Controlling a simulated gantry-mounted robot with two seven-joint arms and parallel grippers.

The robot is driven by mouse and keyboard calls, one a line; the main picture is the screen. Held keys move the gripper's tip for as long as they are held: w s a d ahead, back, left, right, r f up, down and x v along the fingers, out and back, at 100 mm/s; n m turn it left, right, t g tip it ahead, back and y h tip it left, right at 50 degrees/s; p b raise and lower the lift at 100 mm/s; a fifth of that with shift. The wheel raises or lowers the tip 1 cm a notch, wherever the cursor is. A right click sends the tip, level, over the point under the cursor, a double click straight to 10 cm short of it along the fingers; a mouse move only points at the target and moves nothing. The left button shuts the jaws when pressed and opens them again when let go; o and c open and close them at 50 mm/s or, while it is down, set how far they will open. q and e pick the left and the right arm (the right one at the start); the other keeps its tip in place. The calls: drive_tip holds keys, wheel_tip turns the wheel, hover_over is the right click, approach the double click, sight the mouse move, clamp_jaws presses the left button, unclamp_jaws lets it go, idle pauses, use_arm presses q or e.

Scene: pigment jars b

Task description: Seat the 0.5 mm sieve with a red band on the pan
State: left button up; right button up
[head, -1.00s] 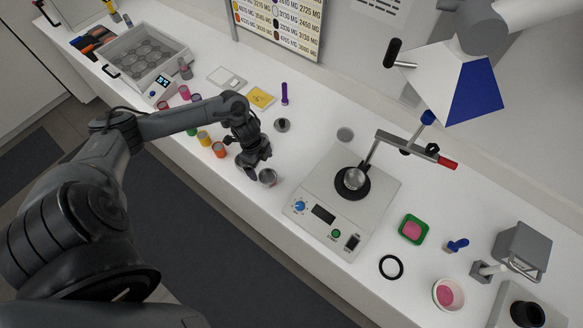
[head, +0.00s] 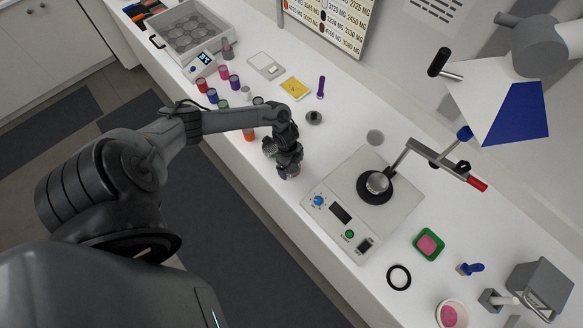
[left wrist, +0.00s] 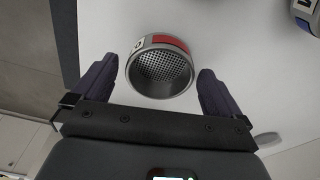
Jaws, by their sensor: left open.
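The sieve (left wrist: 160,76) is a short metal ring with a perforated mesh, a red band and a white label on its wall. In the left wrist view it lies between the two spread fingers of my left gripper (left wrist: 159,69), with a gap on each side. In the head view my left gripper (head: 289,171) is low over the front edge of the bench and mostly hides the sieve. A round metal dish, apparently the pan (head: 377,183), sits in a black ring on the pale machine to the right. My right gripper is not in view.
The machine (head: 340,236) has an arm with a red handle (head: 477,184) reaching over its right side. Several coloured jars stand left of my gripper. A black ring (head: 399,278) and a green tray (head: 429,245) lie to the right. Bench between gripper and machine is clear.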

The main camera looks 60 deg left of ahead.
use_arm(q)
drive_tip(key=shift+f, duration=0.5)
drive_tip(key=c, duration=1.1)
drive_tip(key=shift+o, duration=0.2)
drive_tip(key=shift+r, duration=0.15)
